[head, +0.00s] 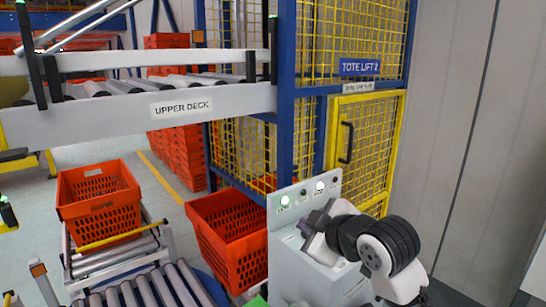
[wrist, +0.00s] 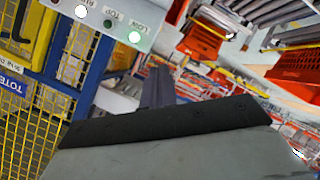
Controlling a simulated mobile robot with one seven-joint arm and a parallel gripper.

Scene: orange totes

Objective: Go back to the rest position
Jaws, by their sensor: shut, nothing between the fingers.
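My gripper (head: 316,218) is dark grey and sits in front of the white control box, just below its row of buttons. Its fingers (wrist: 157,88) are shut with nothing between them in the wrist view. In the head view the fingertips are small and partly lost against the box, so I cannot tell whether they touch it. My white and black arm is bent at the lower right. The control panel (head: 312,197) has round buttons, some of them lit. In the wrist view the panel (wrist: 112,22) is at the upper left, tilted, with labels by its buttons.
The tote lift's yellow mesh door (head: 362,145) stands behind the box, beside a blue post (head: 287,95). An orange tote (head: 228,240) is left of the box; another (head: 98,203) is on rollers farther left. The upper deck (head: 150,108) crosses above. A grey wall (head: 445,130) is at right.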

